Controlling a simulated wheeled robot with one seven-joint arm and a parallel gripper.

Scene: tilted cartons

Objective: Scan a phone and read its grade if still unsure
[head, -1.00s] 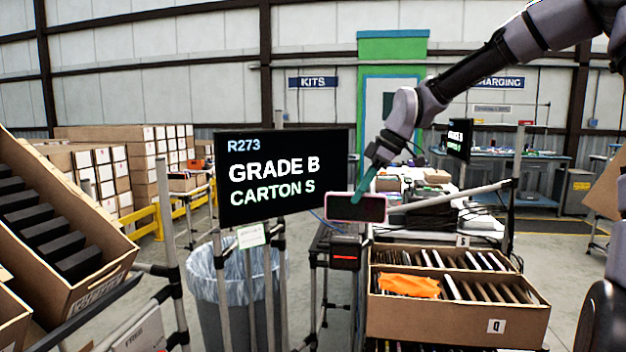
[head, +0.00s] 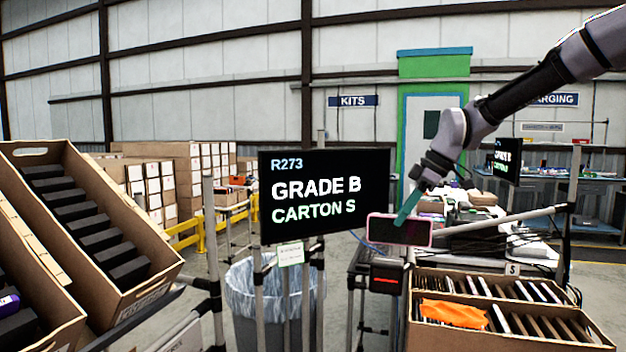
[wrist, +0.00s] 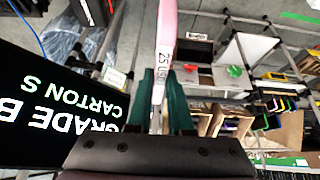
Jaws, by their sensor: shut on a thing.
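My gripper (head: 408,208) is shut on a phone (head: 400,230) with a pink edge and a dark face, held up above the scanner. In the wrist view the green fingers (wrist: 163,98) pinch the phone's pink edge (wrist: 167,35), which bears a partly legible label. The scanner (head: 386,278), a small black box with a red window, stands just below the phone; I cannot tell if they touch. The screen (head: 325,195), left of the phone, reads "R273, GRADE B, CARTON S". It also shows, upside down, in the wrist view (wrist: 60,110).
Cartons of upright phones stand at lower right; the rear one (head: 425,283) is by an S tag, and an orange cloth (head: 453,313) lies on the front one. Tilted cartons with black dividers (head: 150,290) are at left. A lined bin (head: 240,310) stands below the screen.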

